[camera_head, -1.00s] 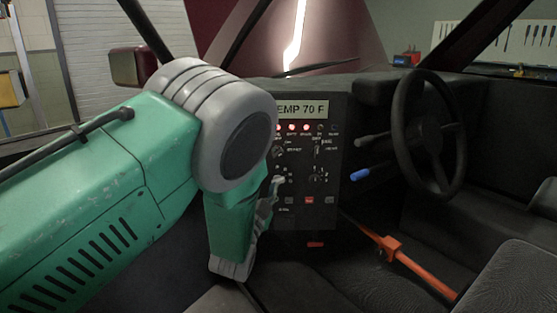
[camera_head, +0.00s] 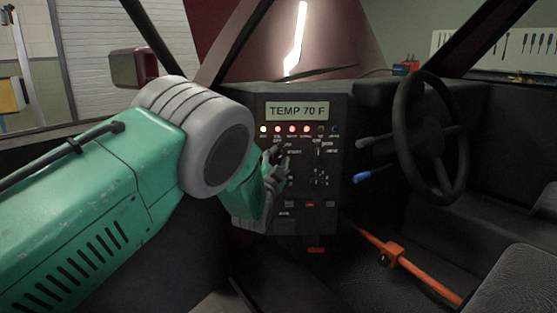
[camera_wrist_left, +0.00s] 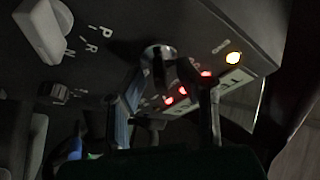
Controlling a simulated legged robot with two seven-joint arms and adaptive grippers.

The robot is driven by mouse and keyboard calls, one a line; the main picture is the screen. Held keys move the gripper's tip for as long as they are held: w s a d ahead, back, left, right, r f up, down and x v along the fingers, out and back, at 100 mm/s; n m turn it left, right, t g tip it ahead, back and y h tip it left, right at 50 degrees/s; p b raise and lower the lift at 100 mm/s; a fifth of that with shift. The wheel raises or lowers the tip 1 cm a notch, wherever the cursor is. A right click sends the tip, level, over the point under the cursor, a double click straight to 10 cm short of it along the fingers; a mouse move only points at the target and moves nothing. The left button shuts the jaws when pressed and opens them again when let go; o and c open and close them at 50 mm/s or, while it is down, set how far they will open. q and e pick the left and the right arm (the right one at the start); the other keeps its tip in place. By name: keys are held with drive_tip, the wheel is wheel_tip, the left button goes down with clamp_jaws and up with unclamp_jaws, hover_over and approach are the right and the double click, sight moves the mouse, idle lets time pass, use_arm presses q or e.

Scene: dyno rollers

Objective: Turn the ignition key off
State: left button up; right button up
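My left gripper (camera_head: 280,160) is at the left side of the black dashboard panel (camera_head: 328,208), below the row of lights. In the left wrist view its two fingers (camera_wrist_left: 168,82) stand apart, one on each side. A small rounded metallic piece (camera_wrist_left: 158,52) on the panel shows between and just beyond the fingertips. It may be the ignition key, but I cannot tell for sure. Whether the fingers touch it is unclear. My right gripper is not in view.
A white selector lever (camera_wrist_left: 45,30) sits beside letters. The steering wheel (camera_head: 430,135) and an orange bar (camera_head: 410,264) are to the right.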

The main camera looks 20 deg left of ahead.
use_arm(q)
clamp_jaws()
drive_tip(key=shift+f+n, duration=0.15)
drive_tip(key=shift+n, duration=0.15)
drive_tip(key=n+y, duration=0.1)
drive_tip(key=n, duration=0.1)
drive_tip(key=n+b, duration=0.1)
drive_tip(key=n, duration=0.1)
drive_tip(key=shift+f+t+y, duration=0.1)
drive_tip(key=shift+t+y, duration=0.2)
drive_tip(key=shift+y, duration=0.1)
drive_tip(key=n+y, duration=0.2)
drive_tip(key=n, duration=0.2)
drive_tip(key=n+y, duration=0.2)
drive_tip(key=n, duration=0.2)
drive_tip(key=shift+s+b, duration=0.1)
drive_tip(key=shift+b, duration=0.3)
drive_tip(key=shift+f, duration=0.1)
drive_tip(key=shift+c, duration=0.7)
unclamp_jaws()
drive_tip(key=shift+o, duration=0.7)
drive_tip(key=shift+r, duration=0.2)
